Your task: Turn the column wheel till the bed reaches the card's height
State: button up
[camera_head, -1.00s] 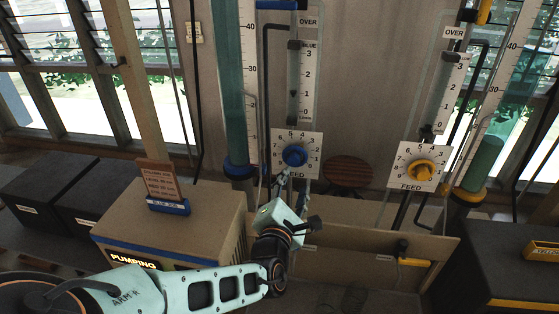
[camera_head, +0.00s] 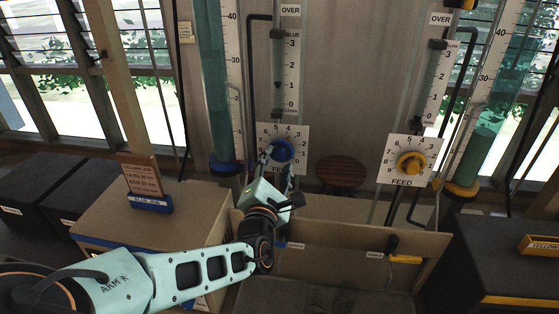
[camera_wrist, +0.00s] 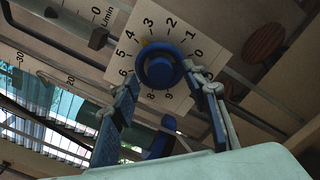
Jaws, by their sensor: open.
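The blue column wheel (camera_head: 281,151) sits on a white numbered dial plate (camera_head: 298,139) at the middle of the head view. It also shows in the wrist view (camera_wrist: 160,66). My gripper (camera_head: 277,160) is open, its fingertips at either side of the wheel's lower part; I cannot tell whether they touch it. The left column (camera_head: 212,110) is teal up to the top of the picture, beside a scale; its bed top is out of view. The card (camera_head: 141,176) stands in a blue holder on a tan box; its small print is hard to read.
A second dial with a yellow wheel (camera_head: 411,163) and a column (camera_head: 482,145) stand at the right. A tan low panel (camera_head: 350,258) lies below, with a yellow handle (camera_head: 405,259). A round brown stool (camera_head: 341,172) stands between the dials. Black boxes flank both sides.

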aim_at(279, 155)
jog(key=shift+w+d+f+b, duration=0.1)
jog(key=shift+w+b, duration=0.05)
jog(key=shift+w, duration=0.2)
jog(key=shift+w+d+f+b, duration=0.1)
jog(key=shift+w+b, duration=0.05)
jog(key=shift+w, duration=0.2)
jog(key=shift+w+d+r, duration=0.1)
jog(key=shift+w+r, duration=0.35)
jog(key=shift+w, duration=0.5)
